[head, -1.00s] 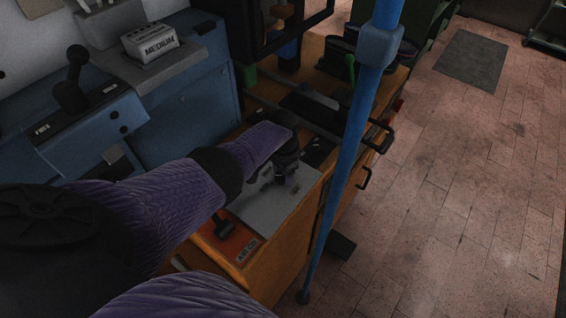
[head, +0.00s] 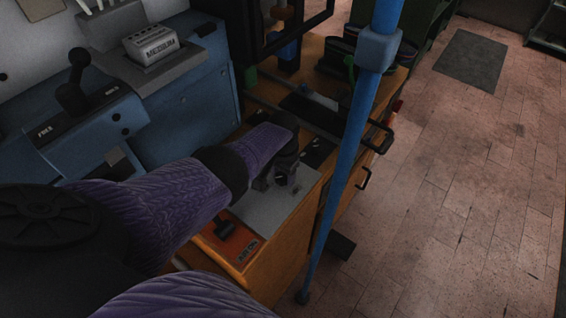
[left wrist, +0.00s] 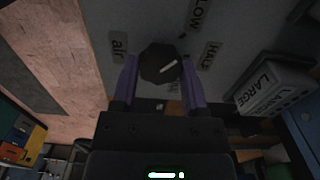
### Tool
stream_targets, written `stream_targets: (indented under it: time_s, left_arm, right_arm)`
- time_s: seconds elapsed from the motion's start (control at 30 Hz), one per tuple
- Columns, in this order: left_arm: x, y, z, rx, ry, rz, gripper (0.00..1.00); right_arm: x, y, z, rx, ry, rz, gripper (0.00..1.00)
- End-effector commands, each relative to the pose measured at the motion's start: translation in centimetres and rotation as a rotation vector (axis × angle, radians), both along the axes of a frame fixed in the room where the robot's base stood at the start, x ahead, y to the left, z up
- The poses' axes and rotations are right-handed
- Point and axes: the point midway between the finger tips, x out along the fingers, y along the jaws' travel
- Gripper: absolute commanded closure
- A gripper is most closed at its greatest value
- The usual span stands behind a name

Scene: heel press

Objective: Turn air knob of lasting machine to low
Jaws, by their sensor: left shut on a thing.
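The air knob (left wrist: 160,63) is black and many-sided with a white pointer line, on a grey panel (head: 262,213). In the left wrist view, the line slants up to the right, toward the side with the "LOW" label (left wrist: 200,14) and the "HALF" label (left wrist: 208,55). An "air" label (left wrist: 118,43) is left of the knob. My left gripper (head: 283,182) is over the panel, its two purple fingers (left wrist: 160,72) shut on either side of the knob. In the head view, the gripper hides the knob. My right gripper is not in view.
A small lever on a red plate (head: 229,243) sits nearer on the orange cabinet (head: 274,256). A blue post (head: 350,165) stands just right of the cabinet. Floor at right is clear.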

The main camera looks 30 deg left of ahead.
Motion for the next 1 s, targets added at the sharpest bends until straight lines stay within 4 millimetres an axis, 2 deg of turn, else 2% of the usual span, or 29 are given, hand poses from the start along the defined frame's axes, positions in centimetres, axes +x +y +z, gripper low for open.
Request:
stream_targets:
  time_s: [0.03, 0.07, 0.2, 0.23, 0.47, 0.53, 0.8, 0.9, 1.0]
  left_arm:
    - [0.1, 0.0, 0.1, 0.000, -0.002, 0.002, 1.00]
    - [0.1, 0.0, 0.1, 0.000, -0.002, 0.002, 0.41]
    - [0.1, 0.0, 0.1, 0.000, -0.002, 0.001, 0.12]
    - [0.1, 0.0, 0.1, 0.000, -0.002, 0.001, 0.08]
    - [0.0, 0.0, 0.0, 0.000, -0.001, 0.000, 0.08]
    - [0.0, 0.0, 0.6, 0.000, -0.002, 0.000, 0.08]
    - [0.1, 0.0, 7.6, 0.000, -0.005, 0.000, 0.08]
    - [0.1, 0.1, 9.2, 0.001, -0.003, 0.000, 0.08]
    - [0.1, 0.0, 10.0, 0.000, -0.002, 0.001, 0.08]
  right_arm:
    - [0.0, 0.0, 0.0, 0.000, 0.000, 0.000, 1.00]
    - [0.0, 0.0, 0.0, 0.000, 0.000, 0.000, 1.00]
    - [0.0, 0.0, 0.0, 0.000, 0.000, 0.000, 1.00]
    - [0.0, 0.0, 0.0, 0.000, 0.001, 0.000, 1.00]
    - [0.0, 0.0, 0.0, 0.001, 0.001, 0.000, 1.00]
    - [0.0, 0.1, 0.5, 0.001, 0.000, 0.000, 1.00]
    - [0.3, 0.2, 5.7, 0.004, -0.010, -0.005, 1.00]
    - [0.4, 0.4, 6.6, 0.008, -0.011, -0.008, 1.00]
    - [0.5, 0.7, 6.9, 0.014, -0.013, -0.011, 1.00]
